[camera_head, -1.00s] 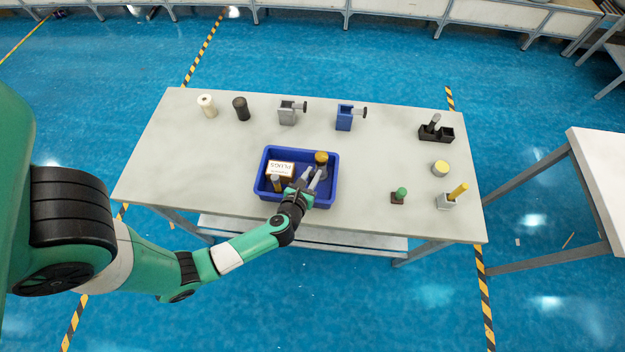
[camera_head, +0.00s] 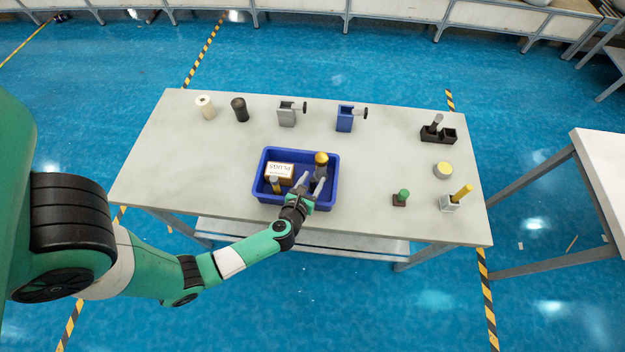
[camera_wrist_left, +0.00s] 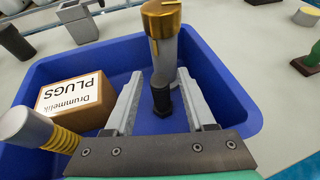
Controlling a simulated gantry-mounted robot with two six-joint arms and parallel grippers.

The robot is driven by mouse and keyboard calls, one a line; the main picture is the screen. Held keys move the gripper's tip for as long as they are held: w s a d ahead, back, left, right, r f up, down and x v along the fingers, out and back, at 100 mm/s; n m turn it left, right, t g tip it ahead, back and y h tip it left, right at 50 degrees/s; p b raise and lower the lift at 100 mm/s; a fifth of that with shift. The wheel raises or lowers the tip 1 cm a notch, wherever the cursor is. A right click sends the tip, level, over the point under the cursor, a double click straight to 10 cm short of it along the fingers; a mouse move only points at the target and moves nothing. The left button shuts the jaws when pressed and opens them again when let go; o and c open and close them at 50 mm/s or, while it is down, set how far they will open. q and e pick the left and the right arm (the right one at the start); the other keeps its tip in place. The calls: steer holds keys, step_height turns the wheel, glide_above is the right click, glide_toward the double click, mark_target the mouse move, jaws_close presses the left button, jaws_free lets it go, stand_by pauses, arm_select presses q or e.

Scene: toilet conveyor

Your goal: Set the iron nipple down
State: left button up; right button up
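A short dark cylinder (camera_wrist_left: 160,98), which looks like the iron nipple, stands in the blue bin (camera_head: 262,168), as the left wrist view shows. It is between the two fingers of my left gripper (camera_head: 312,183), with a gap on each side. The fingers are spread apart and empty, reaching down into the bin; they also show in the left wrist view (camera_wrist_left: 160,76). The nipple cannot be made out in the head view. My right gripper is not in view.
The bin also holds a PLUGS box (camera_head: 280,170), a grey cylinder with a brass top (camera_wrist_left: 164,40) just beyond the nipple, and a grey piece with a yellow thread (camera_wrist_left: 38,128). Holders and small parts stand along the table's back and right. The table left of the bin is clear.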

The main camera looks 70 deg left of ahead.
arm_select(q)
steer(key=shift+r, duration=0.1)
steer(key=shift+s+d+r, duration=0.1)
steer(key=shift+d+r, duration=0.1)
steer(key=p+v, duration=0.2)
steer(key=v, duration=0.9)
steer(key=shift+s, duration=0.25)
steer(key=shift+d+r, duration=0.1)
steer(key=shift+d, duration=0.05)
